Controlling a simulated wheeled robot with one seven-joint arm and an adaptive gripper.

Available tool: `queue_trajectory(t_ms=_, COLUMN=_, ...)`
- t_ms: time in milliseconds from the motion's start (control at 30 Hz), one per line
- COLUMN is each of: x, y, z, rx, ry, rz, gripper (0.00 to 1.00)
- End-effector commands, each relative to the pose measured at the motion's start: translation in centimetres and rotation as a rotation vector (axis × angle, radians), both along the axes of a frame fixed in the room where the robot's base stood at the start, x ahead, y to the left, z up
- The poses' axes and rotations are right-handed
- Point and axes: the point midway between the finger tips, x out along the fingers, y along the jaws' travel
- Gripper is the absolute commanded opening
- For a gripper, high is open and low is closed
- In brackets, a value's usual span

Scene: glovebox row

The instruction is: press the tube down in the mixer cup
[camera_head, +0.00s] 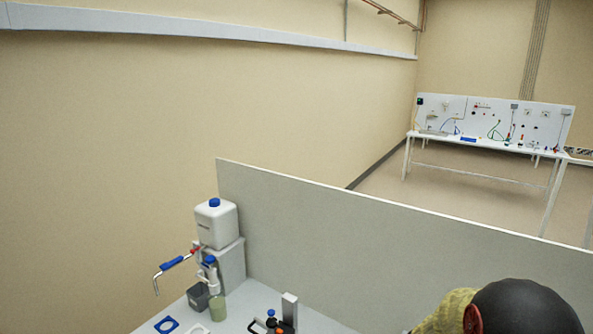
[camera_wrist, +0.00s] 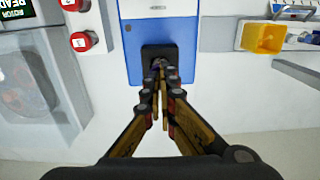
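The mixer is a blue device (camera_wrist: 183,52) with a white label panel at the top centre of the wrist view. A dark square cup (camera_wrist: 150,51) sits on its near end. My gripper (camera_wrist: 160,72) reaches to this cup, with its fingers drawn close together at the tips. A small purple-blue bit of the tube (camera_wrist: 157,63) shows between the fingertips at the cup. The rest of the tube is hidden by the fingers and the cup, so its depth cannot be told. The gripper and mixer are not seen in the head view.
A grey device with red knobs (camera_wrist: 81,42) and a display stands left of the mixer. A yellow bin (camera_wrist: 263,38) is at the right. The head view shows a white dispenser bottle (camera_head: 216,224), a grey partition (camera_head: 370,235) and a far bench (camera_head: 480,142).

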Motion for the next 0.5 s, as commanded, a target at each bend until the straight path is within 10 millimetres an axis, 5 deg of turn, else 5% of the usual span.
queue_trajectory(t_ms=500, x=0.2, y=0.0, z=4.2, rx=-0.001, ry=-0.004, rz=0.0, gripper=0.0)
